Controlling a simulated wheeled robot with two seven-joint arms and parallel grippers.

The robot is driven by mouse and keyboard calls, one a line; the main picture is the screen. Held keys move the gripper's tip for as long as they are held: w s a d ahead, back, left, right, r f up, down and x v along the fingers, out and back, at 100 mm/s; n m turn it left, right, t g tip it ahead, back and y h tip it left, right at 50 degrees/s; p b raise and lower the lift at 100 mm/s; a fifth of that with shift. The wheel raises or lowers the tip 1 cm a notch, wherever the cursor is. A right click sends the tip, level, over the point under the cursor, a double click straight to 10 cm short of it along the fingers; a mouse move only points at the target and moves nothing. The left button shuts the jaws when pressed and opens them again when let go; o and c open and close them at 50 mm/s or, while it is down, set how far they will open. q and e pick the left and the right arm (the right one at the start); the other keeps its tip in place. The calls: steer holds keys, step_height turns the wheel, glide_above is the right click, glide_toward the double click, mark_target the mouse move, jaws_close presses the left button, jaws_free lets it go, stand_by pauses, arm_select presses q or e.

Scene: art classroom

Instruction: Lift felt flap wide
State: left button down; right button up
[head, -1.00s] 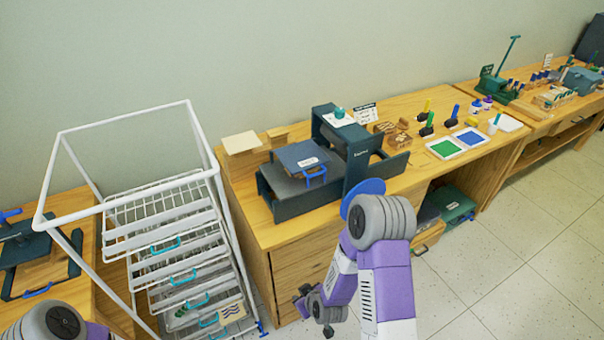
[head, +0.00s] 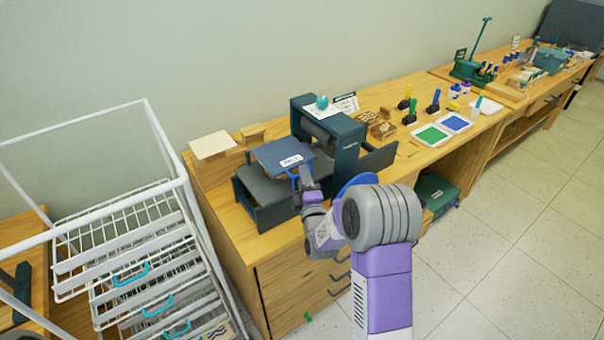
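My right gripper (head: 306,176) is at that handle, in front of the flap. Its fingers are small and partly merged with the handle, so I cannot tell whether they are open or closed on it. My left gripper is not in view.
A white wire drying rack (head: 124,205) stands left of the bench. Green and blue ink trays (head: 455,122) and several rollers lie right of the press. Floor at right is clear.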

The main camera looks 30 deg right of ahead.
steer(key=shift+x, duration=1.05)
jaws_close()
